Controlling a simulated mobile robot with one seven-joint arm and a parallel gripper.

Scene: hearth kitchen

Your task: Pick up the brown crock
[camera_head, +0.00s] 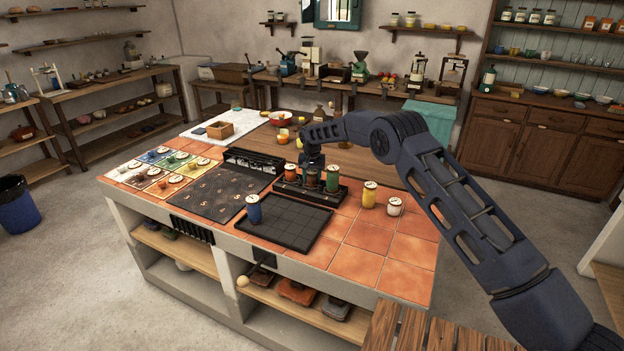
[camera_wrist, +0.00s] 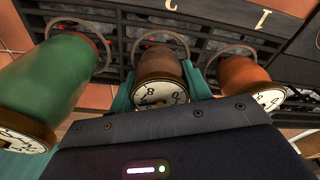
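The brown crock (camera_wrist: 158,64) is in the middle of the wrist view, with a pale dial-like lid turned toward the camera. In the head view it shows small (camera_head: 312,178) in the dark rack (camera_head: 337,198), between an orange crock (camera_head: 291,173) and a green crock (camera_head: 333,180). My gripper (camera_wrist: 158,82) is over the rack, its teal fingers on either side of the brown crock. The fingers look very close to its sides; whether they press on it I cannot tell. The crock appears to stand in its rack ring.
The green crock (camera_wrist: 45,85) and orange crock (camera_wrist: 245,80) stand close on both sides of my fingers. A blue crock (camera_head: 254,209) is on a black tray (camera_head: 290,236). A yellow crock (camera_head: 369,194) and a white crock (camera_head: 394,206) stand right of the rack. Front-right tiles are clear.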

